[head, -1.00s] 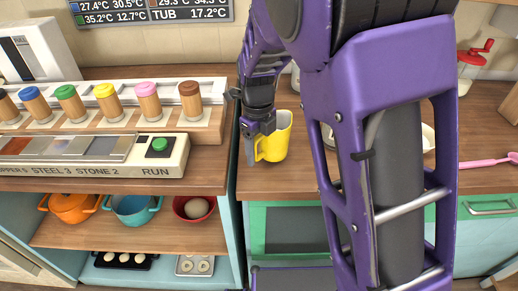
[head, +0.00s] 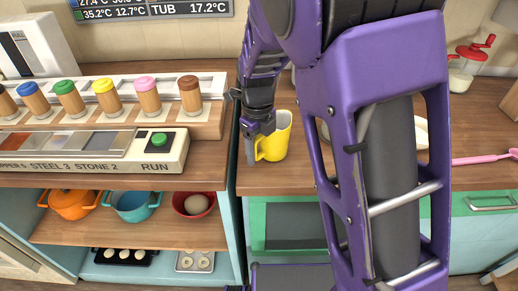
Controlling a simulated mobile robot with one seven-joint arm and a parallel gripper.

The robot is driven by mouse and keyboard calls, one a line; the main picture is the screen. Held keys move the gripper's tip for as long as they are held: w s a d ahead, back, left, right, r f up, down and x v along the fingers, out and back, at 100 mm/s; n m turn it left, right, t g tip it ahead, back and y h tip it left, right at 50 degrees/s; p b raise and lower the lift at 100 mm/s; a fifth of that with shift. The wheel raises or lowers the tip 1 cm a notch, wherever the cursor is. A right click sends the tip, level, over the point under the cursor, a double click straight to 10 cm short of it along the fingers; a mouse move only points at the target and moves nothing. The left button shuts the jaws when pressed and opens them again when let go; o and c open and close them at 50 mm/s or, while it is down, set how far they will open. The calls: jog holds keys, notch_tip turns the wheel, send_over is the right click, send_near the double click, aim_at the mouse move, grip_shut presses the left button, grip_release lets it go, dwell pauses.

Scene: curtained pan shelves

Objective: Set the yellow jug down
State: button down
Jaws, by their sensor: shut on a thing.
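The yellow jug (head: 275,143) is upright at the left part of the wooden counter (head: 265,182), right of the gap between the two worktops. My gripper (head: 252,143) is shut on the jug at its left, handle side. The fingertips partly cover the handle. The jug's base is low over the counter, but I cannot tell whether it touches the wood. My arm hides much of the counter to the right of the jug.
Left of the jug stands a control panel (head: 155,165) with a green button, behind it a rack of colored-top pegs (head: 105,97). A pink utensil (head: 485,158) and a red-handled grinder (head: 470,55) are at the right. Free counter shows in front of the jug.

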jog(key=shift+f, duration=0.2)
jog(key=shift+c, duration=0.4)
grip_release()
notch_tip(320, 180, up, 17)
jog(key=p, duration=0.2)
jog(key=shift+s+a+r, duration=0.15)
jog(key=shift+s+r, duration=0.05)
jog(key=shift+s, duration=0.05)
grip_shut()
dwell(0.4)
